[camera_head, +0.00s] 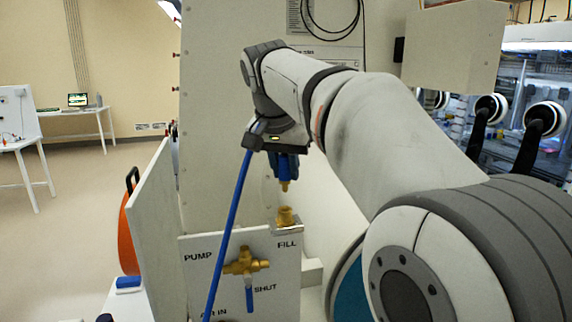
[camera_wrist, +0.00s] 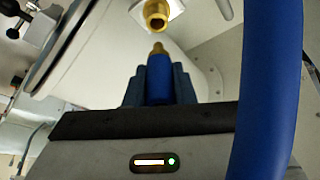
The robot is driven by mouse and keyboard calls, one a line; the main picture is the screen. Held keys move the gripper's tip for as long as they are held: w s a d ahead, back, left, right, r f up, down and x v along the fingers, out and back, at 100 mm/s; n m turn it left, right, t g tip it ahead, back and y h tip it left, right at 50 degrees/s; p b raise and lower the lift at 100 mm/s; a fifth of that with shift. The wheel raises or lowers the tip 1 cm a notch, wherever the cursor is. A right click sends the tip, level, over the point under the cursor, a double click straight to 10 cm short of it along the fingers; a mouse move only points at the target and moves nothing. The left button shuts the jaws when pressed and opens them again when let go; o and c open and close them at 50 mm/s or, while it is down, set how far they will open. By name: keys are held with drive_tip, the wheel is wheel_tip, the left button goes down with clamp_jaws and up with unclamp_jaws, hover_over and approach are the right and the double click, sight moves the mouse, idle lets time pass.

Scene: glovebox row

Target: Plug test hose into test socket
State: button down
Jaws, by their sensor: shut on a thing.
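My gripper (camera_head: 283,166) is shut on the blue body of the test hose's plug (camera_head: 284,186), with its brass tip pointing down. In the wrist view the plug (camera_wrist: 159,80) sits between the two fingers. The blue hose (camera_head: 230,222) hangs in front of the panel, and crosses the right of the wrist view (camera_wrist: 268,90). A brass socket (camera_head: 286,216) stands above the word FILL, straight below the tip with a small gap. It shows open-ended in the wrist view (camera_wrist: 156,14), ahead of the tip. I cannot tell whether this is the test socket.
Below is a white panel (camera_head: 200,275) with a brass valve (camera_head: 246,263), its blue handle pointing down beside SHUT. PUMP and AIR IN labels are beside it. A pale upright board (camera_head: 150,225) stands left. Gloveboxes (camera_head: 540,75) are at right.

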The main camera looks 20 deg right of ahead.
sight(283, 184)
drive_tip(key=shift+f+b, duration=0.8)
drive_tip(key=shift+f, duration=0.65)
drive_tip(key=shift+f+b, duration=1.1)
drive_tip(key=shift+f, duration=0.5)
idle(0.5)
drive_tip(key=c, duration=1.1)
unclamp_jaws()
drive_tip(key=shift+c, duration=0.2)
drive_tip(key=v, duration=0.8)
drive_tip(key=shift+f, duration=0.15)
